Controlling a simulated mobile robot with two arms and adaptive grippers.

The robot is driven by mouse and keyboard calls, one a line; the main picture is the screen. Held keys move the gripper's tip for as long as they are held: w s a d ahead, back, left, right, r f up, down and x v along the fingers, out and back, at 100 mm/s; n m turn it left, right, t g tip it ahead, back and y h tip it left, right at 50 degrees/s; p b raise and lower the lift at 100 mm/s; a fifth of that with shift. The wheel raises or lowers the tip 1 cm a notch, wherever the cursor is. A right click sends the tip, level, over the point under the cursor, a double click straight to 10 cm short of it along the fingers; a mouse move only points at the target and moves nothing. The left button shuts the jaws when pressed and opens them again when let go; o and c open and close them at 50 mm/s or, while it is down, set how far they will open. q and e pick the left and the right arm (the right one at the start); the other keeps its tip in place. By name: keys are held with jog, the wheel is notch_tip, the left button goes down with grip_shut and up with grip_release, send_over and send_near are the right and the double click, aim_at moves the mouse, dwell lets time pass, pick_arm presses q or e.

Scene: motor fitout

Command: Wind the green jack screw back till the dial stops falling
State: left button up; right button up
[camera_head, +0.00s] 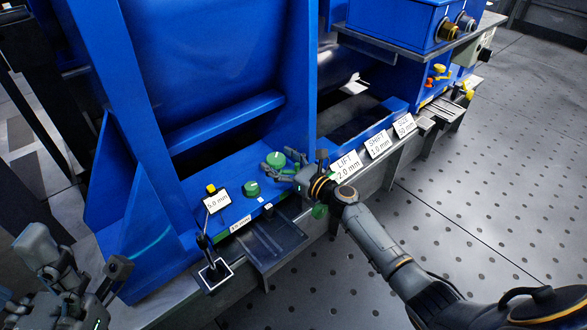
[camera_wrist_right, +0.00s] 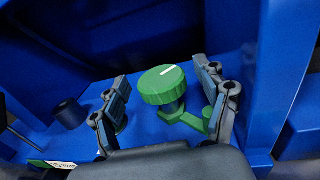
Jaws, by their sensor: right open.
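A green jack screw (camera_head: 276,159) with a round knob stands on the blue base. In the right wrist view its ribbed knob (camera_wrist_right: 163,86) has a white line on top and a green bracket beside it. My right gripper (camera_head: 276,167) is open, with one finger on each side of the knob; no firm contact shows. A second green knob (camera_head: 251,188) stands nearer the left.
White signs marked LIFT (camera_head: 346,165), SHIFT (camera_head: 377,144) and a third (camera_head: 403,125) stand along the rail. A tall blue frame (camera_head: 215,60) rises behind the knobs. A dark cylinder (camera_wrist_right: 70,113) stands left of the fingers. The perforated floor (camera_head: 490,180) at right is open.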

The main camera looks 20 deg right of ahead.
jog(key=v, duration=1)
jog(key=shift+s+d, duration=0.2)
jog(key=shift+s, duration=0.1)
